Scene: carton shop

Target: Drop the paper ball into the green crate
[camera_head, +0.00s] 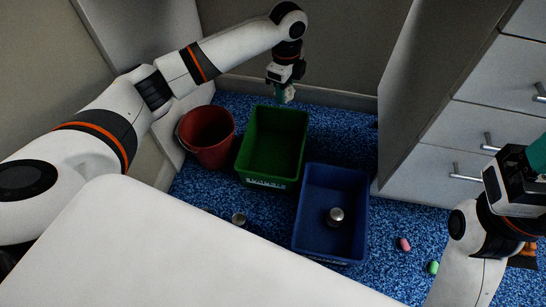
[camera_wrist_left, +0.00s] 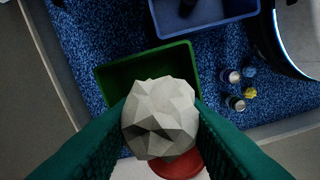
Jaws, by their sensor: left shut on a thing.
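A pale grey faceted paper ball (camera_wrist_left: 160,118) is between the green fingers of my left gripper (camera_wrist_left: 160,125), which is shut on it. In the head view my left gripper (camera_head: 284,95) points down just above the far rim of the green crate. The ball cannot be made out clearly there. The green crate (camera_head: 272,145) stands on the floor, and its inside looks empty where visible. In the left wrist view the ball covers part of the green crate (camera_wrist_left: 122,74). My right gripper (camera_head: 530,160) is at the right edge, partly cut off, away from the crate.
A red bucket (camera_head: 207,135) stands left of the green crate. A blue crate (camera_head: 320,180) to the right holds a metal can (camera_head: 336,214). Another can (camera_head: 239,218) is near the white tabletop (camera_head: 170,260). Pink (camera_head: 404,244) and green (camera_head: 433,267) items lie on the floor.

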